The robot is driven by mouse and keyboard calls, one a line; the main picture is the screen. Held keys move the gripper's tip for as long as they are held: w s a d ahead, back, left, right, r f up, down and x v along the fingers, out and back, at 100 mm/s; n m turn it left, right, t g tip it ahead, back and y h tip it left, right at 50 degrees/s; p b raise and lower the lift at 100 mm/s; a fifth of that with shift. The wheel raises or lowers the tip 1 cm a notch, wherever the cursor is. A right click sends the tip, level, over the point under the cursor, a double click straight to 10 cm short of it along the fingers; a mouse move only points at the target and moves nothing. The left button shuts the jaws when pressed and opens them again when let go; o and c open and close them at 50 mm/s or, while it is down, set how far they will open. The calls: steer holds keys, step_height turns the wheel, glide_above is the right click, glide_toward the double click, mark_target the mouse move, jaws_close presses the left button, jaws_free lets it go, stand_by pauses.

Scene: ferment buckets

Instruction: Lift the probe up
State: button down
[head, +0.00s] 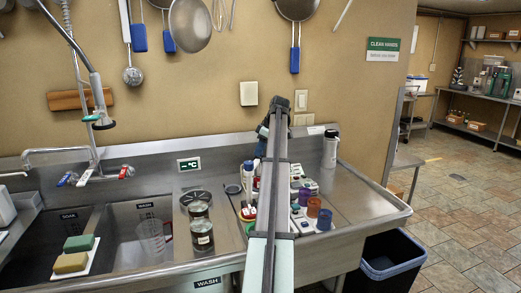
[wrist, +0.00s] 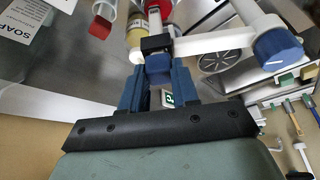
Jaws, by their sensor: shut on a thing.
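My gripper (wrist: 158,70) shows in the wrist view with its two blue fingers closed on a small dark-blue block, which I take to be the handle of the probe (wrist: 158,68). A black piece (wrist: 156,44) sits just beyond it, beside a white bar that runs right to a blue knob (wrist: 278,52). The probe's tip is hidden, and I cannot tell whether the probe is clear of its holder. In the head view my arm covers most of the gripper and the probe, over the counter right of the sink.
A display reading "-°C" (head: 189,164) is on the backsplash. A steel sink with a clear jug (head: 151,240) is left. The counter's right end is clear.

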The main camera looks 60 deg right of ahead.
steer(key=shift+r, duration=3)
steer(key=c, duration=0.8)
jaws_free()
steer(key=shift+c, duration=0.2)
steer(key=shift+r, duration=0.1)
steer(key=a+v, duration=0.1)
steer(key=v, duration=1.2)
steer(key=shift+d+r, duration=0.35)
steer(key=shift+d, duration=0.15)
